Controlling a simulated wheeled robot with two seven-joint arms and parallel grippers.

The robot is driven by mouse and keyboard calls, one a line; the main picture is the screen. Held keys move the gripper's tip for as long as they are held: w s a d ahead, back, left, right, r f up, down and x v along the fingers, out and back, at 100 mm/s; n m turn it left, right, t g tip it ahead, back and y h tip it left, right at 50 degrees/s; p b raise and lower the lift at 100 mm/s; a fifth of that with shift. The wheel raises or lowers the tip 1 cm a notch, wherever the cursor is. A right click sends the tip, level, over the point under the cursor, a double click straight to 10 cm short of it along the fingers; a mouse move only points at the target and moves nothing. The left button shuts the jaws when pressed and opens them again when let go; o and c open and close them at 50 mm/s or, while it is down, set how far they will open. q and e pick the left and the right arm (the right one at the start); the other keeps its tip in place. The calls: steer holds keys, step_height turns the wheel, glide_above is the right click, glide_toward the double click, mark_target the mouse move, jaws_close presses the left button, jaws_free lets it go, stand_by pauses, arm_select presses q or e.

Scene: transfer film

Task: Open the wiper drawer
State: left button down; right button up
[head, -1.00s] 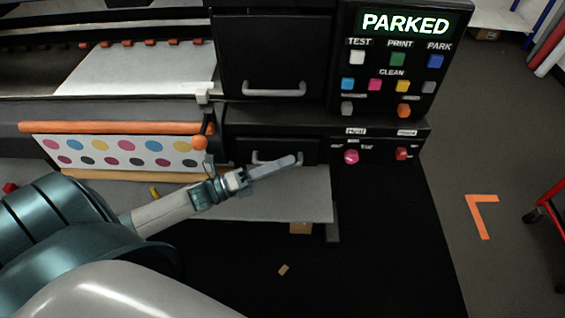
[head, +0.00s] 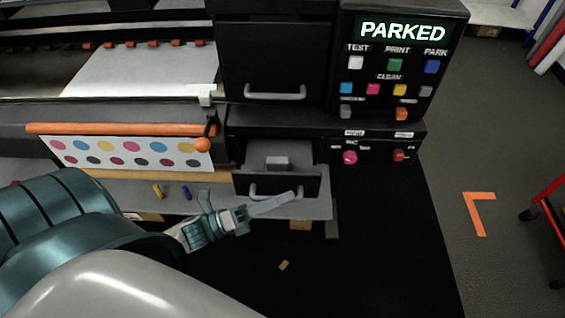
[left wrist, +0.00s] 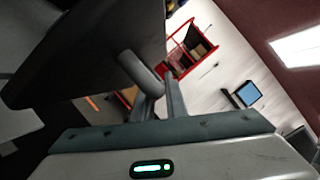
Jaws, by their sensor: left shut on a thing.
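The wiper drawer (head: 300,186) is the small black drawer low on the printer, below a larger panel, and it stands pulled out. A light grey block (head: 277,162) shows inside it. Its grey bar handle (head: 256,192) is on the drawer front, partly covered by my gripper. My left gripper (head: 285,200) is shut on that handle. In the left wrist view the handle (left wrist: 138,72) stands out from the dark drawer front, at my left gripper's fingers (left wrist: 160,98). My right gripper is not in view.
Above is a black panel with its own handle (head: 275,95). The control panel (head: 390,70) at right reads PARKED. A grey shelf (head: 318,206) lies under the drawer. An orange bar (head: 110,128) with a dotted print hangs at left.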

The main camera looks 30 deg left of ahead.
arm_select(q)
steer(key=shift+s+d, duration=0.2)
steer(key=shift+s, duration=0.1)
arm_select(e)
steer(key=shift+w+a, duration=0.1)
arm_select(q)
steer(key=c, duration=1.8)
jaws_free()
steer(key=shift+o, duration=0.2)
steer(key=shift+a, duration=0.1)
